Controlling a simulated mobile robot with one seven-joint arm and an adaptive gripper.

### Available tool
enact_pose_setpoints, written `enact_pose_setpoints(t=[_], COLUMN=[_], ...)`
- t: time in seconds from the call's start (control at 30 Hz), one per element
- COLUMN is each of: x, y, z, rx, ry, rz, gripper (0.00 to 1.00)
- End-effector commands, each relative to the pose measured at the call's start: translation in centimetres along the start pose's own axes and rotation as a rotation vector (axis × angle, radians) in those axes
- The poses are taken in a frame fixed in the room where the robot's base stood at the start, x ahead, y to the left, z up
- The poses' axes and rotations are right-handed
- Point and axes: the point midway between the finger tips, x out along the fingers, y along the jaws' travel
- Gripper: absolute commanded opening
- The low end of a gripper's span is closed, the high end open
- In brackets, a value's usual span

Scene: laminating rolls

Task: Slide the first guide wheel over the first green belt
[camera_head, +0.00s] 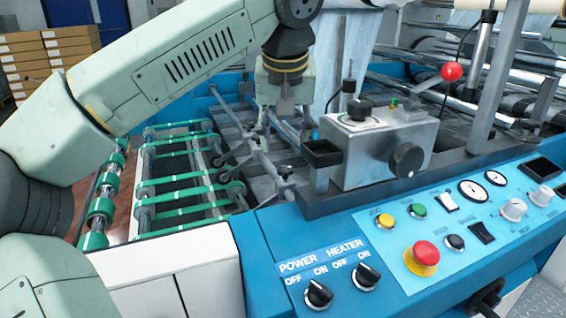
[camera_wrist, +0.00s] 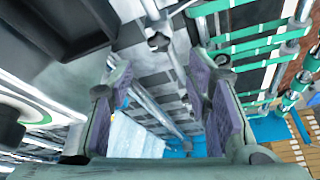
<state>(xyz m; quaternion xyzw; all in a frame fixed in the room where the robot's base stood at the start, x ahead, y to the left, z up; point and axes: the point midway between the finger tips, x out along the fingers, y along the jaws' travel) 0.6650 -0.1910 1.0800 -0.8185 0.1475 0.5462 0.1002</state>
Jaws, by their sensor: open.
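The green belts (camera_head: 183,181) run across a roller frame at the left in the head view; they also show at the upper right in the wrist view (camera_wrist: 256,45). Dark guide wheels on metal arms, one of them a guide wheel (camera_head: 236,188), sit at the belts' right ends. I cannot tell which is the first wheel or belt. My gripper (camera_head: 285,132) is open, pointing down over the metal rods right of the belts. Its purple pads (camera_wrist: 165,95) hold nothing.
A grey control box (camera_head: 375,150) with a black knob stands close to the right of my gripper. The blue panel (camera_head: 455,240) with switches and a red button is in front. A red-tipped lever (camera_head: 452,71) rises at the right. Stacked boxes (camera_head: 45,60) stand at the back left.

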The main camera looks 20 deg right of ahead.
Motion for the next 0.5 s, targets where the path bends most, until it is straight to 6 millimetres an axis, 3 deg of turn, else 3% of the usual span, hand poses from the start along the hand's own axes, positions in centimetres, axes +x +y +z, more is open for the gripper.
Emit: enact_pose_setpoints(t=[0.23,0.5], x=[4.9,7.8], y=[0.1,0.1], z=[0.1,0.1], rx=[0.001,0.000], ry=[-0.004,-0.001], rz=[0.002,0.004], gripper=[0.45,0.45])
